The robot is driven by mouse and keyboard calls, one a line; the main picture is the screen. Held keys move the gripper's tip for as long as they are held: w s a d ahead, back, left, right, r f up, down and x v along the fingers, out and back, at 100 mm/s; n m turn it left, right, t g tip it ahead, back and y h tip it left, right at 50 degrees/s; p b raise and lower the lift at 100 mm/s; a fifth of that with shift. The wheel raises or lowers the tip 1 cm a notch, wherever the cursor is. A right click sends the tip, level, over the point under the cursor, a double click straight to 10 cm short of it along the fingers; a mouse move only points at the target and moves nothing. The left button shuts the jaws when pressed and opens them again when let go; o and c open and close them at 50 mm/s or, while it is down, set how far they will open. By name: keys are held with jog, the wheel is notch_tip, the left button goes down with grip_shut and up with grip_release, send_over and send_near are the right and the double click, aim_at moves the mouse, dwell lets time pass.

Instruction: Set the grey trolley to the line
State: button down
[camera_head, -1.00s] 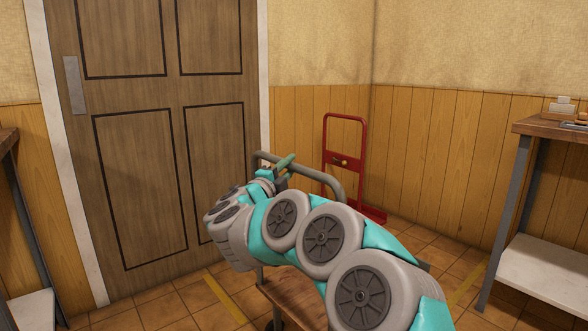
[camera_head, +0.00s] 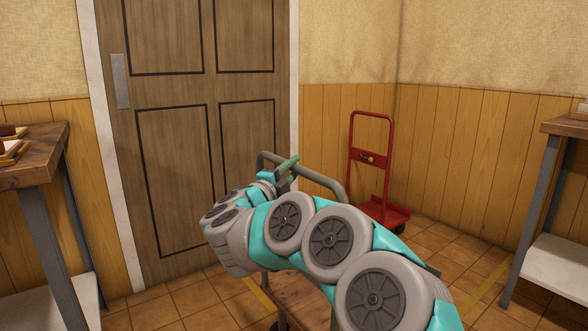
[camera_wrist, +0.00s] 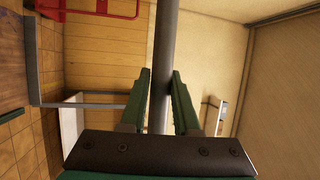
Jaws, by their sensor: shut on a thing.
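The grey trolley (camera_head: 327,184) stands on the tiled floor in front of me, with a grey tube handle and a brown wooden deck (camera_head: 300,292). My arm covers much of it. My gripper (camera_head: 286,167) is shut on the handle's upper bar. In the wrist view the grey bar (camera_wrist: 162,60) runs between the two green fingers of my gripper (camera_wrist: 160,88). A yellow floor line (camera_head: 262,301) passes left of the deck, partly hidden by my arm and the trolley. Another yellow strip (camera_head: 488,287) lies to the right.
A red hand truck (camera_head: 391,164) stands by the back wall, beyond the trolley. A wooden door (camera_head: 177,135) is behind my gripper. Workbenches stand at the left (camera_head: 45,150) and right (camera_head: 563,124). Tiles between the hand truck and the right bench are clear.

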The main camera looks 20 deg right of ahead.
jog(key=c, duration=0.7)
grip_release()
jog(key=shift+o, duration=0.2)
jog(key=shift+a, duration=0.1)
jog(key=v, duration=0.7)
jog(key=shift+s+a+f, duration=0.15)
jog(key=shift+s+a, duration=0.1)
